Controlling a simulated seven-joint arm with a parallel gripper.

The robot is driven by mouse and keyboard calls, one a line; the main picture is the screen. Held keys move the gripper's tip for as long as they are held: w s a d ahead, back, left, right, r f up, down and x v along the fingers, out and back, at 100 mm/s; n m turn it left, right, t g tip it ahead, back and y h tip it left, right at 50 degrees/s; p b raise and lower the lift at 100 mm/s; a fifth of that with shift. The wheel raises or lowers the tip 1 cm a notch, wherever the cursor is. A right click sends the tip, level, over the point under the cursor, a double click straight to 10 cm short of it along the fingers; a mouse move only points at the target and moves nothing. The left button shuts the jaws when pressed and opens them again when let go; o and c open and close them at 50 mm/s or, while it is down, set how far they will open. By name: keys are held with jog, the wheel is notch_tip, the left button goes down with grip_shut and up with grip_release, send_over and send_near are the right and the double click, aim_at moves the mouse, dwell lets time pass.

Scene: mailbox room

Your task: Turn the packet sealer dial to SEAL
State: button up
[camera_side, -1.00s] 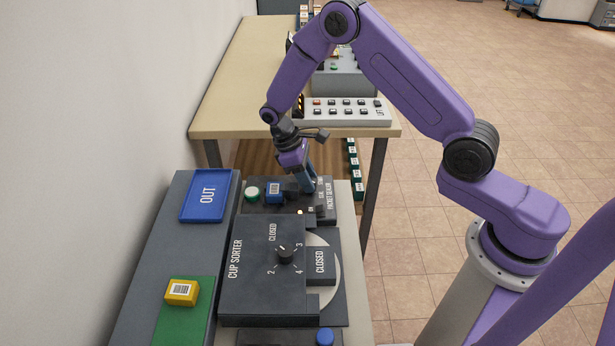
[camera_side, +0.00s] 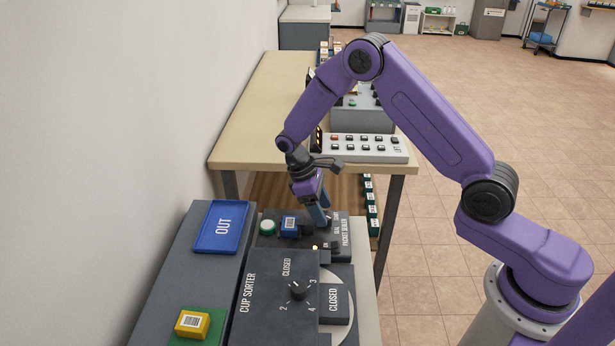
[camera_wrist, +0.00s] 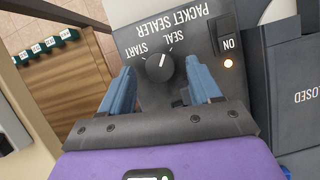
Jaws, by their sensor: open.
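The packet sealer (camera_side: 343,237) is a dark unit beyond the cup sorter; its panel also fills the upper middle of the wrist view (camera_wrist: 205,22). Its round black dial (camera_wrist: 158,68) has a white pointer mark aimed up and slightly right, towards the SEAL lettering (camera_wrist: 173,34). START (camera_wrist: 150,49) is printed to the left of SEAL. My gripper (camera_side: 323,217) points down over the sealer. In the wrist view my gripper (camera_wrist: 161,68) is open, with one blue finger each side of the dial and visible gaps. In the side view the gripper hides most of the dial.
The cup sorter (camera_side: 270,285) stands nearer; a table (camera_side: 250,120) stands behind.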

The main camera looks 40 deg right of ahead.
jog(key=v, duration=1.5)
jog(key=shift+r, duration=0.4)
jog(key=s+d+r+n+t+y, duration=0.1)
jog(key=s+d+n+t+y, duration=0.1)
jog(key=s+d+n+t, duration=0.3)
jog(key=shift+m+g, duration=0.5)
jog(key=shift+m, duration=0.2)
jog(key=f, duration=1.1)
jog(key=s+f, duration=0.1)
jog(key=f, duration=0.5)
jog(key=shift+a, duration=0.4)
